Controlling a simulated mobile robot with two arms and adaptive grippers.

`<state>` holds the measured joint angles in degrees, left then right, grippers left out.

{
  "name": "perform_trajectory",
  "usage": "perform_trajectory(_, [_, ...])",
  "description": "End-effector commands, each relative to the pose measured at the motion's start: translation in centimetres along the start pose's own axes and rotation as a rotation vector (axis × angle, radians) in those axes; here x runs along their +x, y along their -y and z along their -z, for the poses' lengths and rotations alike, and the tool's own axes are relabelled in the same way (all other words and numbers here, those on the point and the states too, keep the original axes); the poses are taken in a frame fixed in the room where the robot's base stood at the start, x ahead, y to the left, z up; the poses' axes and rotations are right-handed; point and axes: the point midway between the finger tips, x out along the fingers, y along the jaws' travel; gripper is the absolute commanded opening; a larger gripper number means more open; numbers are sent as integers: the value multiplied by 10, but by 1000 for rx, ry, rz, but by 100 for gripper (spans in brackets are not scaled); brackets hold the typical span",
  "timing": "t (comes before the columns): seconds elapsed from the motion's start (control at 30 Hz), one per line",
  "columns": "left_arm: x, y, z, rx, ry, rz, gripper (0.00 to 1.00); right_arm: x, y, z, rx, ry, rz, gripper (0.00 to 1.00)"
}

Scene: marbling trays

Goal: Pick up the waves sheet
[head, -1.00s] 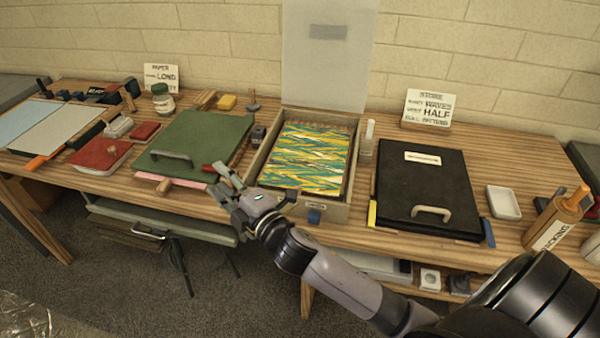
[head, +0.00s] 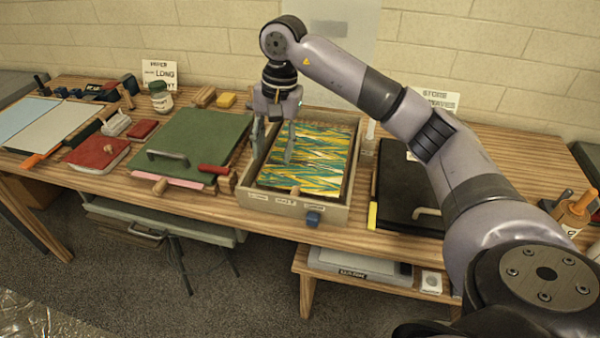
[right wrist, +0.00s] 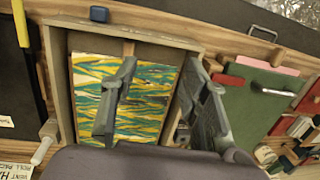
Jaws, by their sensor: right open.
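The waves sheet (head: 318,165), streaked in yellow, green, white and orange, lies flat in an open wooden tray (head: 338,214). The sheet also shows in the right wrist view (right wrist: 150,95), inside the tray's rim (right wrist: 150,35). My right gripper (head: 273,147) is open and points down over the left part of the tray. One finger is over the sheet and the other is near the tray's left wall. In the right wrist view the open fingers (right wrist: 163,68) cover parts of the sheet and wall. I see nothing between them. My left gripper is out of view.
A green board (head: 205,135) with a handle lies left of the tray. A black lidded case (head: 393,205) stands to its right, partly hidden by my arm. A pale upright panel (head: 358,60) rises behind the tray. A blue block (head: 313,218) sits at the tray's front.

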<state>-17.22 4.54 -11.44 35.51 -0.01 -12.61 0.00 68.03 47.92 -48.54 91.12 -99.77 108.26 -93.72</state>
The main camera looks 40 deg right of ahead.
Motion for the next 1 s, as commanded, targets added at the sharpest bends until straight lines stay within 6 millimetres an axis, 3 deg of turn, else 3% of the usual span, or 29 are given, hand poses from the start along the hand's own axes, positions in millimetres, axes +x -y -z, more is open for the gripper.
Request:
perform_trajectory(0.1, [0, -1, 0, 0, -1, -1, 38, -19, -24, 22, -2, -70, -87, 42])
perform_trajectory(0.23, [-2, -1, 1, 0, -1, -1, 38, -14, -32, 27, -3, -85, -119, 42])
perform_trajectory(0.7, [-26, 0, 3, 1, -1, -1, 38, 79, -43, 33, -3, -81, -116, 42])
perform_trajectory(1.0, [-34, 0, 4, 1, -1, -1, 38, 103, -46, 34, -3, -81, -114, 42])
